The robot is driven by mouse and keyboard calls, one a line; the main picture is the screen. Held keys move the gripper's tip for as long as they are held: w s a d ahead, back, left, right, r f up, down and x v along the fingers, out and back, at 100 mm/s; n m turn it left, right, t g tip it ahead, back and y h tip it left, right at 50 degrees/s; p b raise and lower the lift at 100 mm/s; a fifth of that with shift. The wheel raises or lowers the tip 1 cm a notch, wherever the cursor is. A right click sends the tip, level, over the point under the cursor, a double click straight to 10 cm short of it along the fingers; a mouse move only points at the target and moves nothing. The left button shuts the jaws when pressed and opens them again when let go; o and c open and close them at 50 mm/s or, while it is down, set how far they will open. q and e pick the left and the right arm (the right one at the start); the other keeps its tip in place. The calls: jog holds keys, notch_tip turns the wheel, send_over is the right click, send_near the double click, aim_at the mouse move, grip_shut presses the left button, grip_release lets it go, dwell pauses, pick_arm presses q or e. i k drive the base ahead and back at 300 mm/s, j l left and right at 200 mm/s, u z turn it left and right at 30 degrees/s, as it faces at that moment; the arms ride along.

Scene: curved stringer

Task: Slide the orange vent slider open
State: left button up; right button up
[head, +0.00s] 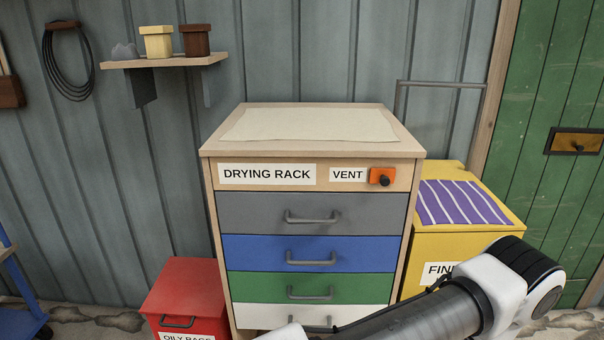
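The orange vent slider (376,175) is a small orange plate with a dark round knob (384,180). It sits on the top wooden strip of the drying rack cabinet (205,172), just right of the white "VENT" label (348,175). Whether there is an opening behind it cannot be told. One of my arms crosses the lower right of the head view, in front of the bottom drawer and the yellow box. Neither gripper shows in the head view, and nothing touches the slider.
The cabinet has grey, blue, green and white drawers with bar handles. A red box (187,295) stands at its left and a yellow box (465,245) at its right. A shelf (165,62) with pots hangs on the wall. A green door (555,100) is at right.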

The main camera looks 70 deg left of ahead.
aim_at(384, 176)
jog(key=u, duration=1.8)
